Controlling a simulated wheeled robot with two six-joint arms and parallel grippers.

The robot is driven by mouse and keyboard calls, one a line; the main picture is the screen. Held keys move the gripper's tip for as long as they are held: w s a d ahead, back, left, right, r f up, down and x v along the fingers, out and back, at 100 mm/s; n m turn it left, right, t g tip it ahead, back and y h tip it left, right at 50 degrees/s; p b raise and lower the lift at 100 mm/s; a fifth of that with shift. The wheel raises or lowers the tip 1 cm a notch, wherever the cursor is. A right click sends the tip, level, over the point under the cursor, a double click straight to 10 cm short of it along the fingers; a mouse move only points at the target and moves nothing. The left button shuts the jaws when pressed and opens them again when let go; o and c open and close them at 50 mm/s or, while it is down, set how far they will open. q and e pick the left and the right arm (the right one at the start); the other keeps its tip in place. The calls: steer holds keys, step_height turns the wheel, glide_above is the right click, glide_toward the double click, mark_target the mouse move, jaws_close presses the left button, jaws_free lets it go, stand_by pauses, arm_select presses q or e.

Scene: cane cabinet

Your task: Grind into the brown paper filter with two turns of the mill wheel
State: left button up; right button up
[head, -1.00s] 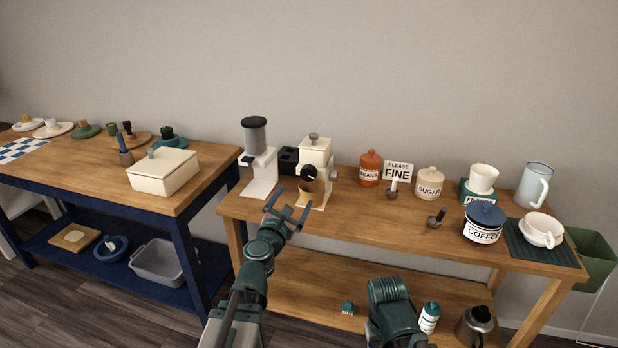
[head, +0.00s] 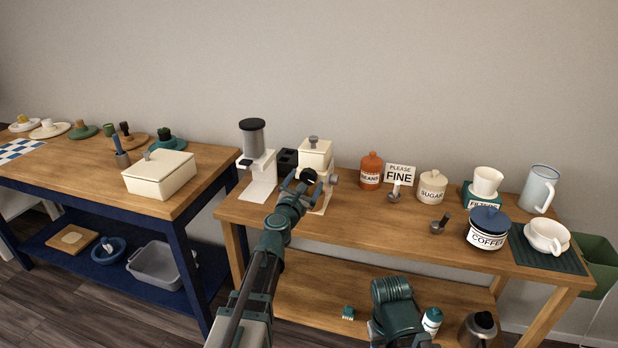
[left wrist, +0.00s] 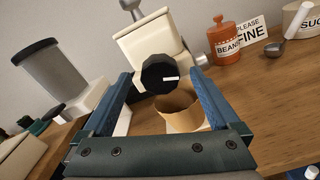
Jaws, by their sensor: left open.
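The cream mill (head: 315,157) stands at the left end of the right table. Its black wheel (left wrist: 166,74) with a white mark faces me in the left wrist view; it also shows in the head view (head: 308,175). The brown paper filter (left wrist: 179,105) sits below the wheel at the mill's base, open side up; I cannot see what is in it. My left gripper (head: 301,183) is open, and its blue fingers reach to either side of the wheel and filter in the left wrist view (left wrist: 160,92). I cannot tell whether they touch anything.
A second grinder with a grey hopper (head: 253,140) stands just left of the mill, with a black holder (head: 287,161) between them. An orange beans jar (head: 371,170) and a "PLEASE FINE" sign (head: 399,174) stand to the right. Bare tabletop (head: 350,220) lies in front.

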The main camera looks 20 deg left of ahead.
arm_select(q)
steer(key=shift+w, duration=1)
steer(key=c, duration=1.4)
steer(key=shift+o, duration=0.2)
steer(key=shift+s, duration=0.1)
